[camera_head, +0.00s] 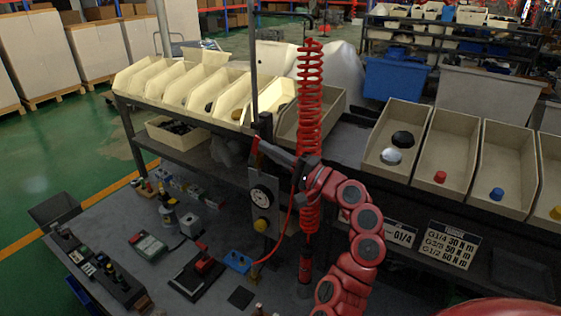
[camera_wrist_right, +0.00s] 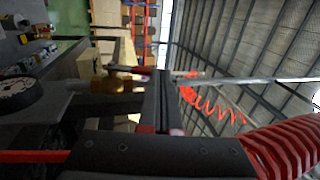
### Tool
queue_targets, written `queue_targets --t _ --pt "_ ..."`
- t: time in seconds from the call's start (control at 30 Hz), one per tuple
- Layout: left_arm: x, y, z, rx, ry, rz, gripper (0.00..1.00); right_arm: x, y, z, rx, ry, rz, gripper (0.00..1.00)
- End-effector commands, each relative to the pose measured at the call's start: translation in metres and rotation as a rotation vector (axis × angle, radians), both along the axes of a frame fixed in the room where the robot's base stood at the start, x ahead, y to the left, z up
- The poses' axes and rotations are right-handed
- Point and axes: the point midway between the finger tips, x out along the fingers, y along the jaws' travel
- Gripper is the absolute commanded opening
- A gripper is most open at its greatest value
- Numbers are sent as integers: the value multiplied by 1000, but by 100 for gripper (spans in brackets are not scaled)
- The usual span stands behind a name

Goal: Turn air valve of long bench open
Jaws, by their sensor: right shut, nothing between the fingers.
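The long bench (camera_head: 100,225) carries an upright grey panel with a dial gauge (camera_head: 262,197) and a yellow knob below it. The gauge also shows at the left edge of the wrist view (camera_wrist_right: 16,92). A brass valve fitting (camera_wrist_right: 112,85) shows beside my fingers in the wrist view. A small red piece (camera_head: 256,144), perhaps the valve's lever, shows at the fingertips in the head view. My right gripper (camera_head: 268,149) is shut and empty just above the gauge panel. I cannot tell whether it touches the valve. My left gripper is out of view.
A red coiled hose (camera_head: 310,90) hangs close to my right wrist. A metal post (camera_head: 252,60) rises behind the panel. Cream bins (camera_head: 200,90) and grey bins (camera_head: 445,150) line the shelf. Tools and a blue block (camera_head: 238,262) lie on the bench.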

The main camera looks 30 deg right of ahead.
Motion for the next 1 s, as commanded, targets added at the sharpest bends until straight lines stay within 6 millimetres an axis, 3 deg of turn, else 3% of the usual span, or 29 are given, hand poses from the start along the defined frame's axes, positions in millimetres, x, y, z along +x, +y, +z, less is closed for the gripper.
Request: queue_targets --t 1.0 --pt "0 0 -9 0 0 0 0 12 7 9 5 -3 0 0"
